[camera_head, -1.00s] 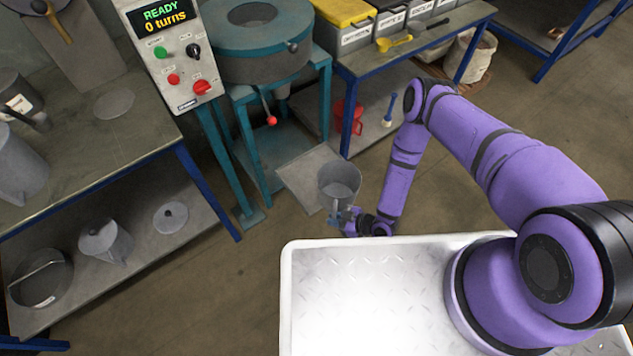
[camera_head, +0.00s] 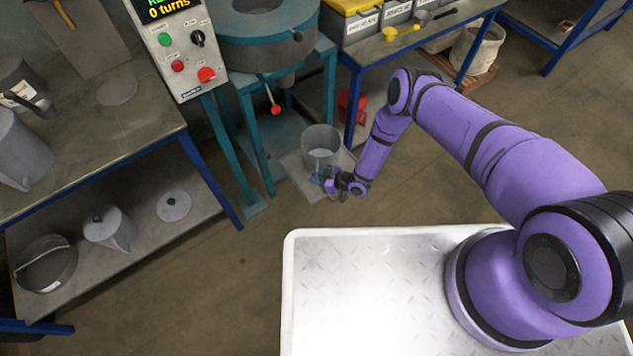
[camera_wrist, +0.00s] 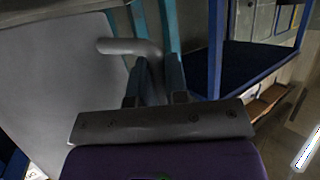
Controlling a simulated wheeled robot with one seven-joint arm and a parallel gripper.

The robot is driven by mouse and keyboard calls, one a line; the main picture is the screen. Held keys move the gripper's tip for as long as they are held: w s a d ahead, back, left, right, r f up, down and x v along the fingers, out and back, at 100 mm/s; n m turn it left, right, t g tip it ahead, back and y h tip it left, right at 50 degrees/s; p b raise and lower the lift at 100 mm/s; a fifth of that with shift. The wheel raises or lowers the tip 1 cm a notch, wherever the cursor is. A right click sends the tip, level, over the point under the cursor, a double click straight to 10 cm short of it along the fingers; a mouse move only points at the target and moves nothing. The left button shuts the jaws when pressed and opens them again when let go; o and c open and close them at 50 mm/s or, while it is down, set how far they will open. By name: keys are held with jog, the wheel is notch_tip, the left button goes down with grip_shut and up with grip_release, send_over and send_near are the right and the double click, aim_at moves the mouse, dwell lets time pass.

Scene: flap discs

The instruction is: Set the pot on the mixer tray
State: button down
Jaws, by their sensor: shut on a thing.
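The pot (camera_head: 321,147) is a grey open-topped metal vessel, upright, in front of the teal mixer (camera_head: 268,40). In the wrist view its wall (camera_wrist: 60,80) fills the left side, with its bent handle (camera_wrist: 130,46) beside the jaws. My gripper (camera_head: 328,182) is shut on the pot's handle, on the near side of the pot; the jaws also show in the wrist view (camera_wrist: 158,95). The mixer tray (camera_head: 298,181) is a flat grey plate low at the mixer's front. The pot overlaps it in the head view; I cannot tell whether they touch.
A control box (camera_head: 178,42) stands left of the mixer. A workbench (camera_head: 110,130) at left carries vessels, with more on its lower shelf (camera_head: 140,205). A blue-framed table (camera_head: 415,45) with bins is at right. Open floor (camera_head: 400,195) lies right of the tray.

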jog(key=shift+f, duration=1.3)
jog(key=shift+s+f, duration=0.1)
jog(key=c, duration=1.1)
grip_release()
jog(key=shift+d, duration=0.15)
jog(key=v, duration=1.2)
